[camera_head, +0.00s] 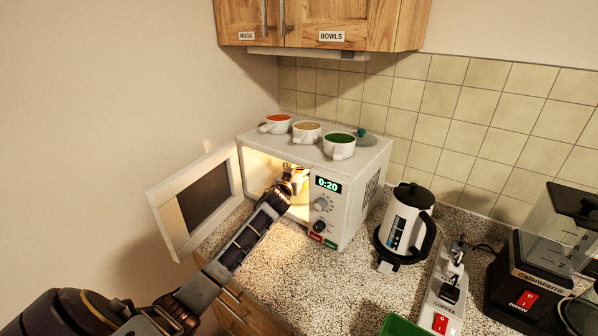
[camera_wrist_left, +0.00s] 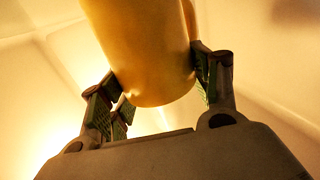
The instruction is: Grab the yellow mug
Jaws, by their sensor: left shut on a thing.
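My left gripper (camera_head: 289,184) reaches through the open door into the lit microwave (camera_head: 352,196). In the left wrist view, the gripper (camera_wrist_left: 160,88) has its two fingers on either side of a smooth, rounded yellow mug (camera_wrist_left: 145,45) and is shut on it. The mug's upper part runs out of that frame. In the head view the mug is mostly hidden by the gripper and the microwave's opening. My right gripper is not in view.
The microwave door (camera_head: 196,201) stands open to the left. Three white cups, with red (camera_head: 276,123), tan (camera_head: 307,132) and green (camera_head: 339,146) contents, stand on the microwave. A white kettle (camera_head: 405,226) and a coffee grinder (camera_head: 530,275) are to the right. Speckled counter (camera_head: 300,270) lies clear in front.

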